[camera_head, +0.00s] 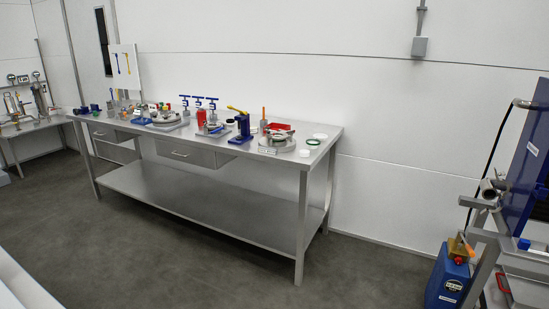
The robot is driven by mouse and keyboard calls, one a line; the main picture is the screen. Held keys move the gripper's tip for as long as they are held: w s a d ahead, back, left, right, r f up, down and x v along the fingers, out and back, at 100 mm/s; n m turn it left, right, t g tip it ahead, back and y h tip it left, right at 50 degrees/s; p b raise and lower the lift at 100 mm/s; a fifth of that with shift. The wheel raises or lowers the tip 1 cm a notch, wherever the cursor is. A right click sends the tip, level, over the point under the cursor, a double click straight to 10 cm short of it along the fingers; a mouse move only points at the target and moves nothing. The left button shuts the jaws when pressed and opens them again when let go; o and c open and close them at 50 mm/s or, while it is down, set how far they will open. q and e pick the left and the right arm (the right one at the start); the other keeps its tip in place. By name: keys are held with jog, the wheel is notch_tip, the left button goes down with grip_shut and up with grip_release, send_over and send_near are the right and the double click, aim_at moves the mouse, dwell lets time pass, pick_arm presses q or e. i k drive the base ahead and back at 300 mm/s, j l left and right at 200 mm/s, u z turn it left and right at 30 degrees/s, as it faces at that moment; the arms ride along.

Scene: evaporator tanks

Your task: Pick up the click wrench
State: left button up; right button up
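I cannot make out for sure which thing is the click wrench. A white board (126,70) stands behind the left part of the steel workbench (247,155), with a slim blue tool (117,64) and a slim yellow tool (128,63) on it. Many small tools and fixtures stand along the bench top, too small to tell apart fully. Among them is a blue stand (243,127) with a yellow handle on top. Neither of my grippers is in view.
The bench has a bare lower shelf (210,198). Grey floor (150,255) lies free in front. At right are a blue canister (447,280) and a metal frame with a blue panel (527,160). A second table (30,127) stands at far left.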

aim_at(212, 105)
jog(key=i+l+z, duration=0.2)
jog(key=i, duration=1.15)
jog(key=i+j+u, duration=0.15)
jog(key=u, duration=0.25)
jog(key=i+u, duration=0.75)
jog(key=i+l+u, duration=0.15)
jog(key=u, duration=0.25)
jog(key=i+j, duration=0.1)
jog(key=i, duration=0.55)
jog(key=i+j+u, duration=0.15)
jog(key=i, duration=0.5)
jog(key=i+j+z, duration=0.1)
jog(key=i+z, duration=0.35)
jog(key=i+j+z, duration=0.25)
jog(key=i+z, duration=0.15)
jog(key=l, duration=0.55)
jog(key=k+l, duration=0.1)
jog(key=l, duration=0.45)
